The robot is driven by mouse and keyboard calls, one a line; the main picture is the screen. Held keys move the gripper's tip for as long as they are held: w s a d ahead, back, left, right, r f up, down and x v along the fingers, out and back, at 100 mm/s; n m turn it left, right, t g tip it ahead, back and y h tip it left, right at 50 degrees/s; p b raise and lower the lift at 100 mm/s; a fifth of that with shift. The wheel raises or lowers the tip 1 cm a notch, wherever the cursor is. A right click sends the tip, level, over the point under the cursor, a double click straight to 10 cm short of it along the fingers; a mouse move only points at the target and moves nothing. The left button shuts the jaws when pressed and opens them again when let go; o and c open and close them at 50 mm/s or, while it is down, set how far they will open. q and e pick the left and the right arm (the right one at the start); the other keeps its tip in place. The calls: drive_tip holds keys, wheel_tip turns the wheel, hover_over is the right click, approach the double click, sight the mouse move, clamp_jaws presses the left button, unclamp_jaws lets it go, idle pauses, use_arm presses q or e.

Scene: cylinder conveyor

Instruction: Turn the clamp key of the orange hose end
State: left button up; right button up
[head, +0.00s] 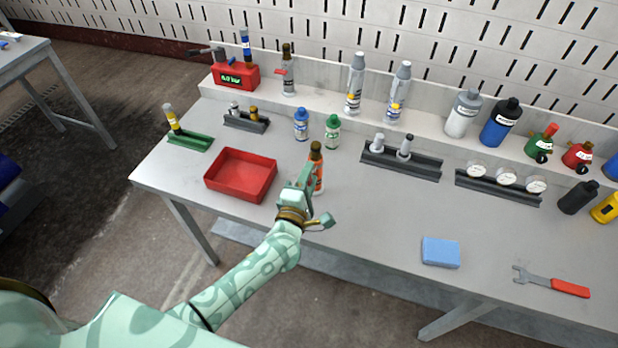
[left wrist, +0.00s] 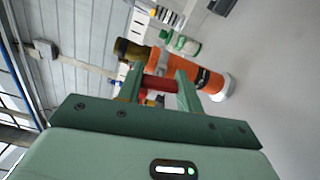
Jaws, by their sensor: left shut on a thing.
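The orange hose end (head: 318,172) stands upright at the middle of the bench, with a brown top and a white base. In the left wrist view the orange hose end (left wrist: 203,77) appears tilted across the picture. Its red clamp key (left wrist: 158,84) sticks out toward me. My left gripper (head: 307,176) is at the side of the hose end, and in the wrist view its fingers (left wrist: 160,88) are on both sides of the key, shut on it. In the head view the gripper hides the key and part of the orange body. My right gripper is not in view.
A red tray (head: 241,196) lies left of the hose end. Blue-capped (head: 301,124) and green-capped bottles (head: 332,131) stand close behind. A dark rack (head: 400,168) is to the right. A blue block (head: 440,252) and a wrench (head: 552,283) lie front right, with clear bench between.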

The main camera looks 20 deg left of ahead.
use_arm(q)
drive_tip(key=n+b, duration=0.1)
drive_tip(key=n, duration=0.5)
drive_tip(key=shift+f, duration=0.1)
drive_tip(key=n+b, duration=0.2)
drive_tip(key=n, duration=0.4)
drive_tip(key=shift+n+b, duration=0.3)
idle(0.3)
drive_tip(key=o, duration=1)
drive_tip(key=s, duration=1.6)
drive_tip(key=shift+s+p, duration=0.15)
drive_tip(key=shift+p, duration=0.2)
